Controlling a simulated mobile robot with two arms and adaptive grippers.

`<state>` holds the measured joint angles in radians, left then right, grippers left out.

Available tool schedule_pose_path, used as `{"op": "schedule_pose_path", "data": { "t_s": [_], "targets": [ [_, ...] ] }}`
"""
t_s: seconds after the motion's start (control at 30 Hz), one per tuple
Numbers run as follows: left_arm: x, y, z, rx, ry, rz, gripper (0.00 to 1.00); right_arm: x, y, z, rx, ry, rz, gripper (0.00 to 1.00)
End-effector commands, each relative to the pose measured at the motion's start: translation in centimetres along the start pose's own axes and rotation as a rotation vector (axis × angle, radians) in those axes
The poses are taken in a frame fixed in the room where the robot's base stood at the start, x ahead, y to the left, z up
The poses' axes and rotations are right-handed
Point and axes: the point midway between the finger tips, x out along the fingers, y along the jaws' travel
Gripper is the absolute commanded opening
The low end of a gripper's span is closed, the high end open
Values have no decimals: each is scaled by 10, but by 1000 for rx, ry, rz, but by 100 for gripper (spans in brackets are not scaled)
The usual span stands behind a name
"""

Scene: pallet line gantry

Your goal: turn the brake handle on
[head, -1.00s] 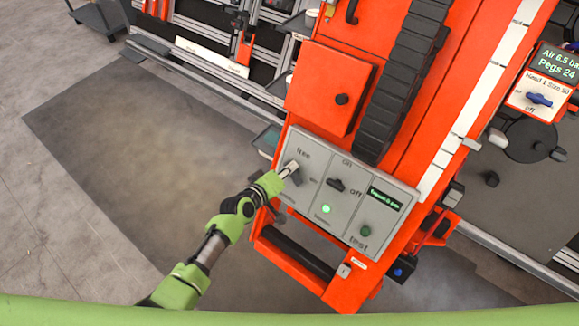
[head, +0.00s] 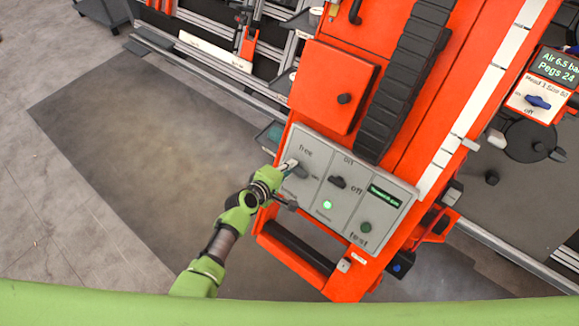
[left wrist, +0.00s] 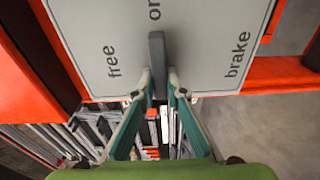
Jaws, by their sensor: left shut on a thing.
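The brake handle (left wrist: 157,62) is a dark grey bar on the grey control panel (left wrist: 205,40). In the left wrist view its far end lies by the "on" label, with "free" to the left and "brake" to the right. My left gripper (left wrist: 158,84) is shut on the near end of the bar, one fingertip on each side. In the head view my left gripper (head: 290,165) is at the panel's left part, just below "free", and the handle (head: 301,172) is partly hidden there. My right gripper is in neither view.
Beside the handle, the panel carries a dark on/off knob (head: 337,182), a lit green button (head: 327,205), a small display (head: 384,197) and a test button (head: 365,227). A black bar (head: 297,247) is below. Open floor (head: 140,150) lies to the left.

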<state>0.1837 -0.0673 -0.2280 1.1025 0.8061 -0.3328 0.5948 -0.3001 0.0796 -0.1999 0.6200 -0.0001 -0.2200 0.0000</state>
Motion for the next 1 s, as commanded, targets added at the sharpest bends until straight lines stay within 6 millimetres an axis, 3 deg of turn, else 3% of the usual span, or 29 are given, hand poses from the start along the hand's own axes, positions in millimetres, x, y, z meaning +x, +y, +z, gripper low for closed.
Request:
{"op": "schedule_pose_path", "data": {
  "t_s": [0.37,0.4,0.43,0.47,0.83,1.0],
  "targets": [
    [0,-2,0,-11,-1,-3,0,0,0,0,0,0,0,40],
    [0,-2,0,-11,-1,-3,20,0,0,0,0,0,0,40],
    [0,-2,0,-10,-1,-3,28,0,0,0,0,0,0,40],
    [0,-2,0,-10,-1,-3,29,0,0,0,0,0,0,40],
    [-1,-1,0,-7,-1,-1,29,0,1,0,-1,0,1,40],
    [-12,-1,1,-7,-1,1,29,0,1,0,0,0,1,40]
  ]
}}
